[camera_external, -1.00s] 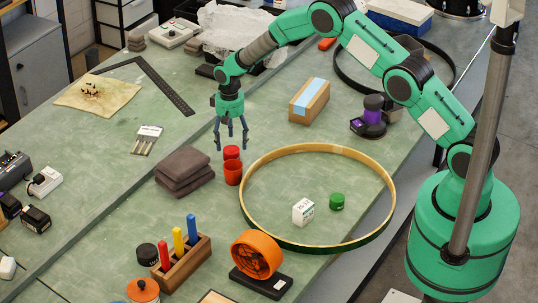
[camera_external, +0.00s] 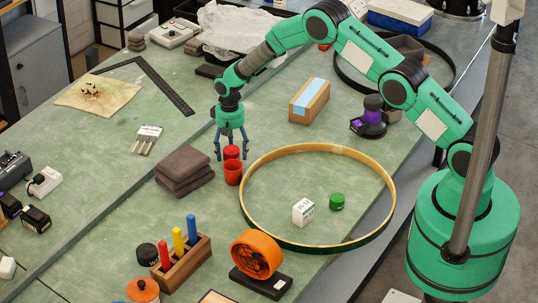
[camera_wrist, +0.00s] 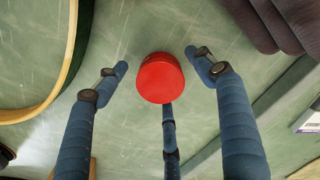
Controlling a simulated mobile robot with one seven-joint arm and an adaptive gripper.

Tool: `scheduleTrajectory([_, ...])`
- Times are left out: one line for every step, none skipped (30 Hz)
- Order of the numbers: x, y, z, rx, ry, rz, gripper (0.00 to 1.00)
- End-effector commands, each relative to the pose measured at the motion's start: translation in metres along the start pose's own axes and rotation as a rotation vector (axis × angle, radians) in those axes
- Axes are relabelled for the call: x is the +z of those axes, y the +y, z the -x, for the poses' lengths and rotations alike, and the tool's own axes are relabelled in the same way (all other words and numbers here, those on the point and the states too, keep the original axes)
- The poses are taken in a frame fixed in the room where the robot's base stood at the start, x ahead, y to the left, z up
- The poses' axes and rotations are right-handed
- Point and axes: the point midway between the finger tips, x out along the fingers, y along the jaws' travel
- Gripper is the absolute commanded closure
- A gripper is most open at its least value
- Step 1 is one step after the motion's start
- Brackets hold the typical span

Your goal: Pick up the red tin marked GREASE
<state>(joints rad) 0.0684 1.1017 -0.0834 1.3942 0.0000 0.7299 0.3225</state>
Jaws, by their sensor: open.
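A red, round, flat-topped tin (camera_external: 231,152) stands on the green bench between the hoop and the folded grey cloths. In the wrist view one red round top (camera_wrist: 160,77) shows, with no readable marking.
The large wooden hoop (camera_external: 391,191) lies close on the right, with a white box (camera_external: 303,211) and a green tin (camera_external: 337,201) inside. Folded grey cloths (camera_external: 184,168) lie close on the left. The bench is clear behind, towards a cardboard box (camera_external: 309,100).

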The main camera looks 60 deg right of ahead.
Motion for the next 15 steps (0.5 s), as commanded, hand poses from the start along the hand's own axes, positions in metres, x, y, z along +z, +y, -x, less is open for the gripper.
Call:
scheduleTrajectory([-0.0001,0.0,-0.0031,0.0,0.0,0.0,0.31])
scheduleTrajectory([-0.0002,-0.0001,-0.0042,0.0,0.001,0.0,0.31])
scheduleTrajectory([-0.0003,-0.0001,-0.0054,0.0,0.001,0.0,0.31])
scheduleTrajectory([-0.0004,-0.0001,-0.006,0.0,0.001,0.0,0.31])
scheduleTrajectory([-0.0004,-0.0001,-0.0064,-0.001,0.002,0.0,0.31])
scheduleTrajectory([-0.0004,-0.0001,-0.0068,-0.001,0.002,0.0,0.31])
scheduleTrajectory([-0.0004,-0.0001,-0.0068,-0.001,0.002,0.0,0.31])
scheduleTrajectory([-0.0004,-0.0001,-0.0069,0.0,0.002,0.0,0.31])
scheduleTrajectory([-0.0003,-0.0001,-0.0068,0.0,0.001,0.0,0.31])
scheduleTrajectory([-0.0003,-0.0001,-0.0069,0.0,0.001,0.0,0.31])
scheduleTrajectory([-0.0003,-0.0001,-0.0069,0.0,0.001,0.0,0.31])
scheduleTrajectory([-0.0002,-0.0001,-0.0069,0.0,0.001,0.0,0.31])
scheduleTrajectory([-0.0002,0.0,-0.0069,0.0,0.001,0.0,0.31])
scheduleTrajectory([-0.0002,0.0,-0.0069,0.0,0.001,0.0,0.31])
scheduleTrajectory([-0.0002,0.0,-0.0069,0.0,0.001,0.0,0.31])
